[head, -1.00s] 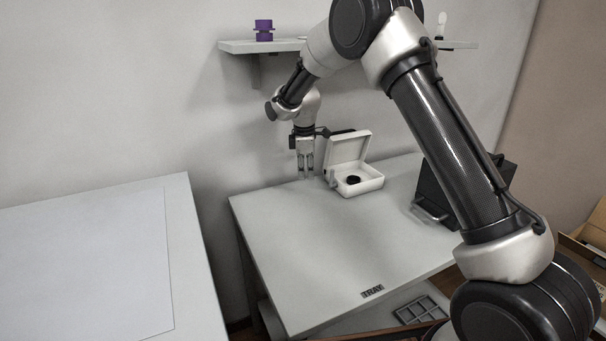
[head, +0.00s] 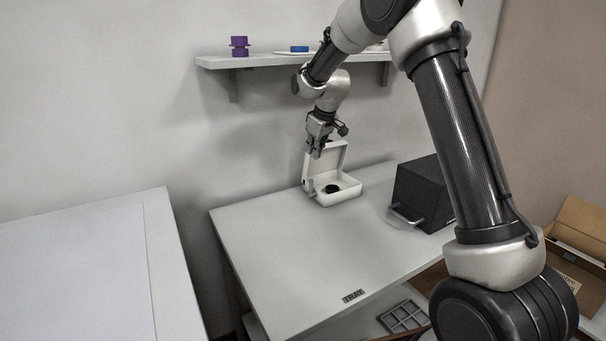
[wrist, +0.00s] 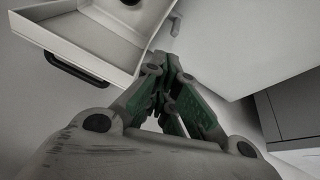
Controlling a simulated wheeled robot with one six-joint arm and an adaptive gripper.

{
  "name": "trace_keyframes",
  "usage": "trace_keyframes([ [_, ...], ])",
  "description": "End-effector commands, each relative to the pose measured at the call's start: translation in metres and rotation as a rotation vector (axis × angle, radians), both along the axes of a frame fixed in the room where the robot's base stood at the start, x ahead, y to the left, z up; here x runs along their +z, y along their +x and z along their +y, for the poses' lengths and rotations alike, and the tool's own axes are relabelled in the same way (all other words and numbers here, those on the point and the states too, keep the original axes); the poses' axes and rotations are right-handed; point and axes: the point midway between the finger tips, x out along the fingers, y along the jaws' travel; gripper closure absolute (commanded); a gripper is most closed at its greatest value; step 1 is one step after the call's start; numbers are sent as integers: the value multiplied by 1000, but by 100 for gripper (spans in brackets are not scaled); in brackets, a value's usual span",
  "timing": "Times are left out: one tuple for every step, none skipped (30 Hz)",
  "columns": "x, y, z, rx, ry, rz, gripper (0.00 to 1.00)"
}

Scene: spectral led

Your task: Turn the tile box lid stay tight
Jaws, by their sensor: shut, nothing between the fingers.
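The white tile box (head: 345,193) stands open near the back edge of the table, its lid (head: 327,160) raised. A round black thing (head: 334,188) lies inside. A small grey piece (head: 311,187) at the box's left side may be the lid stay; its tightness cannot be told. My gripper (head: 316,155) is shut and empty, pointing down at the lid's upper left; contact is unclear. In the wrist view, my gripper (wrist: 160,62) is beside a white wall of the box (wrist: 90,45). A small grey tab (wrist: 175,24) shows just past the fingertips.
A black case with a handle (head: 420,195) stands right of the box. A wall shelf (head: 215,62) above holds a purple spool (head: 239,46) and a blue piece (head: 299,49). The table's front left (head: 270,250) is clear. A grid tray (head: 404,317) lies below the front edge.

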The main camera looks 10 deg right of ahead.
Motion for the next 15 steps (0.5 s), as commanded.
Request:
trace_keyframes([
  [0,-2,1,-72,34,9,100],
  [0,-3,1,-113,54,15,100],
  [-2,-3,2,-161,75,23,100],
  [-2,-3,2,-190,88,26,100],
  [-2,-3,2,-214,98,29,100],
  [-3,-3,2,-236,107,32,100],
  [-4,-3,3,-246,111,33,100],
  [-5,-2,3,-255,114,34,100],
  [-8,-1,3,-258,115,35,100],
  [-11,0,4,-259,117,36,100],
  [-14,2,4,-258,116,37,100],
  [-20,3,5,-258,115,37,100],
  [-25,5,6,-257,115,37,100],
  [-30,7,6,-257,115,37,100],
  [-38,10,7,-257,114,38,100],
])
